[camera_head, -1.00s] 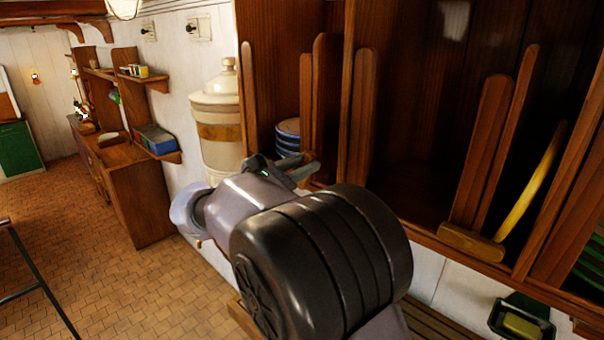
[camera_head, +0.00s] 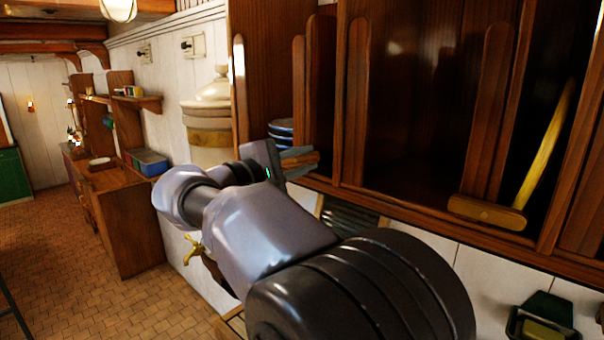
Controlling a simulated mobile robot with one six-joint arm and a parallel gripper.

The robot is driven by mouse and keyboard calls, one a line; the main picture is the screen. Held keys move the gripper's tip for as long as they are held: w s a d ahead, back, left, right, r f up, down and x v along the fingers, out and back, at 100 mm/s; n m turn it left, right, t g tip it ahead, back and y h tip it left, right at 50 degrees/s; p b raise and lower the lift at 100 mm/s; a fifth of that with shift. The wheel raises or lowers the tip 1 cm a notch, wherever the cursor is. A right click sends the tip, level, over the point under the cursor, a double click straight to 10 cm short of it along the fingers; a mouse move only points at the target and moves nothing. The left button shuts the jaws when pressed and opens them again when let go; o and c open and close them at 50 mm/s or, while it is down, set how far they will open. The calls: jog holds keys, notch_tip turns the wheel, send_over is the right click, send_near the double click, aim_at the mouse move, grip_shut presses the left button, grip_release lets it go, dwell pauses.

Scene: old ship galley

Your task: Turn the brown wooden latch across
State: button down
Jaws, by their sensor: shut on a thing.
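A brown wooden latch (camera_head: 302,161) sits at the lower front edge of the left cabinet compartment, in front of stacked blue-rimmed plates (camera_head: 281,128). My gripper (camera_head: 297,157) is shut on this latch. Only a small part of the latch shows between the grey fingers, so its exact angle is hard to tell. A second, lighter wooden latch (camera_head: 487,212) lies nearly level across the lower front of the right compartment, in front of a yellow board or plate on edge (camera_head: 549,155).
Upright wooden dividers (camera_head: 357,100) stand close to the right of my gripper. A cream urn (camera_head: 207,115) with a brass tap (camera_head: 193,249) is just left of the cabinet. A green holder (camera_head: 543,318) hangs below right. The tiled floor (camera_head: 65,265) at left is clear.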

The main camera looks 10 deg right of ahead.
jog(key=shift+f+m+b, duration=0.25)
jog(key=shift+m+b, duration=0.55)
jog(key=shift+m, duration=0.05)
jog(key=shift+f+m+b, duration=0.2)
jog(key=shift+m+b, duration=0.6)
jog(key=shift+m, duration=0.05)
jog(key=c, duration=1.2)
grip_release()
jog(key=shift+c, duration=0.2)
jog(key=shift+s, duration=0.1)
jog(key=p+v, duration=0.1)
jog(key=v, duration=1.6)
jog(key=shift+s+a, duration=0.1)
jog(key=shift+a, duration=0.05)
